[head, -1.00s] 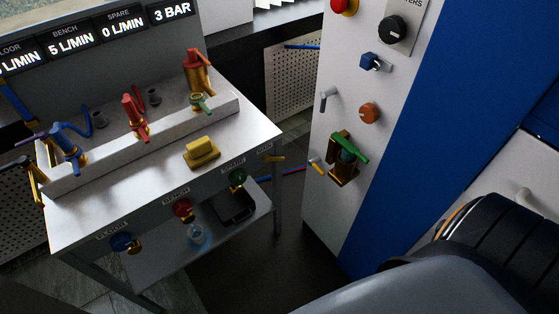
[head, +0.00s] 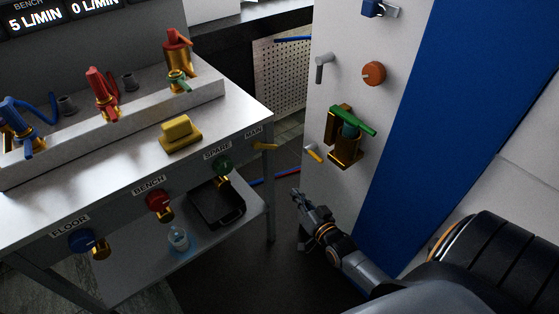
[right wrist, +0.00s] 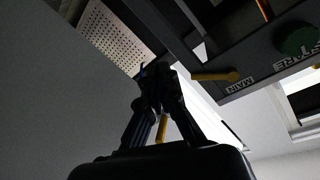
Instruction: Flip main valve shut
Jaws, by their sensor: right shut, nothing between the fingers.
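The main valve's yellow lever (head: 264,146) is at the right end of the bench's front panel, by the MAIN label (head: 253,134). It lies roughly level, pointing right. In the right wrist view the yellow lever (right wrist: 215,76) is above and right of the fingers, beside its label (right wrist: 240,86). My right gripper (head: 297,195) is shut and empty, low in front of the white cabinet, below and right of the lever and apart from it. Its fingers (right wrist: 156,75) meet at their tips in the right wrist view. My left gripper is not in view.
The floor (head: 150,103), bench (head: 158,200) and spare (head: 223,165) knobs line the bench front. A black tray (head: 217,204) and beaker (head: 178,238) stand on the lower shelf. The white cabinet (head: 342,190) holds a green-handled valve (head: 352,122) and a small yellow lever (head: 314,156).

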